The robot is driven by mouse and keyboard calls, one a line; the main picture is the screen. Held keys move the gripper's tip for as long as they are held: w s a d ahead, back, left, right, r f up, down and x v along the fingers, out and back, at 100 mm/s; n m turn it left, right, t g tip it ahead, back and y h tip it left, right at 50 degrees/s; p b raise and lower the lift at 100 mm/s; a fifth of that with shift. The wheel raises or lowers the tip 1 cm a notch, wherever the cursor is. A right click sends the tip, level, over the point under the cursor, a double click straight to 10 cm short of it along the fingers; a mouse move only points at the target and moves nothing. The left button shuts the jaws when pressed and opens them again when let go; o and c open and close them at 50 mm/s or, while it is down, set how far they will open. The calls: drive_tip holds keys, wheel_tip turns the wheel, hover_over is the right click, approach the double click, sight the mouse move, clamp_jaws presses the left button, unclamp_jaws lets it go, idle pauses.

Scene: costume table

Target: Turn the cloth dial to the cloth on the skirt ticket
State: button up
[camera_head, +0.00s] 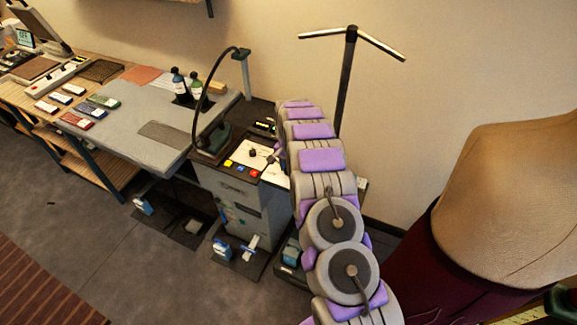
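A white control panel (247,156) with a small dark round knob (253,152), which looks like the cloth dial, is on top of a grey machine cabinet (238,200). Red, yellow and blue buttons line its front edge. My arm reaches over from the lower right. The dark tip of my gripper (274,156) shows just right of the dial, mostly hidden by my arm; its fingers are too small to read, and I cannot tell whether it touches. A white paper (276,175) lies partly hidden beside the panel; I cannot read it. The dial's marks are unreadable.
A dress form (515,195) with a maroon skirt (425,255) stands close at right. A grey-topped table (160,115) with bottles and cloth stands left of the machine. A curved black lamp arm (203,100) rises beside the panel. Pedals (222,248) sit on the floor below.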

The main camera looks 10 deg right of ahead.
drive_tip(key=m+p, duration=0.1)
drive_tip(key=m, duration=0.4)
drive_tip(key=shift+w+a+r+m+p, duration=0.1)
drive_tip(key=shift+r+m+p, duration=0.05)
drive_tip(key=shift+m+p, duration=0.2)
drive_tip(key=m+p, duration=0.2)
drive_tip(key=m, duration=0.3)
drive_tip(key=shift+m, duration=0.25)
drive_tip(key=o, duration=1)
drive_tip(key=shift+o, duration=0.2)
wheel_tip(320, 180, up, 17)
